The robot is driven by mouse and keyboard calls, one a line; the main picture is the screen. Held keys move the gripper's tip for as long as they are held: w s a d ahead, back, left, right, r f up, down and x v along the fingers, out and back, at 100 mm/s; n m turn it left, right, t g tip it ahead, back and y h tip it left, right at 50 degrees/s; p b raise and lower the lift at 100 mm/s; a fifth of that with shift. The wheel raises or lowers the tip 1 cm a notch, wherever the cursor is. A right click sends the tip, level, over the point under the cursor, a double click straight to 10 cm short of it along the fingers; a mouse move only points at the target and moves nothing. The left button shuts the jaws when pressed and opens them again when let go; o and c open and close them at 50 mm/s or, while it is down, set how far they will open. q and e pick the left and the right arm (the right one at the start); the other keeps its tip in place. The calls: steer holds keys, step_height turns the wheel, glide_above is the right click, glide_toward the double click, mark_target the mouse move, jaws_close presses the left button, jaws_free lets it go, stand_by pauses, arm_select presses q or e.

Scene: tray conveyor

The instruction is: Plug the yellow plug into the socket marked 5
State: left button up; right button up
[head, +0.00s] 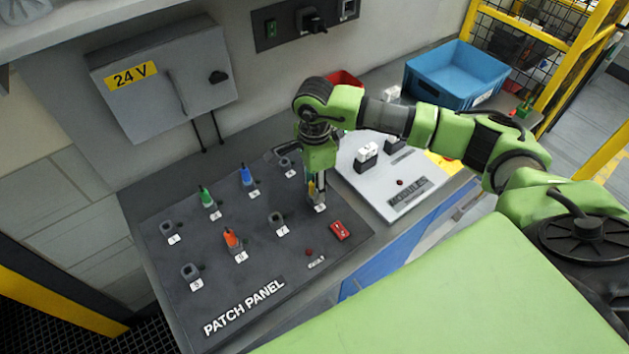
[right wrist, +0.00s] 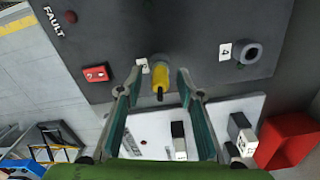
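The yellow plug (head: 311,188) stands upright in a socket at the right end of the front row of the dark patch panel (head: 300,262). The right wrist view shows the yellow plug (right wrist: 160,86) between my right gripper's two fingers (right wrist: 157,92). The fingers are apart, with a gap on each side of the plug. In the head view my right gripper (head: 316,186) points down over the plug. An empty socket (head: 190,270) is at the front row's left end; its label is small and looks like 5. My left gripper is not in view.
A green plug (head: 207,198), a blue plug (head: 246,176) and an orange plug (head: 232,239) stand in other sockets. A 24 V box (head: 165,80) hangs behind.

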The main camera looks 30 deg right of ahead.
jaws_close()
steer(key=shift+r, duration=0.2)
steer(key=shift+r, duration=0.65)
steer(key=shift+r+p, duration=0.35)
steer(key=shift+p, duration=0.05)
steer(key=shift+r, duration=0.4)
steer(key=shift+r, duration=0.1)
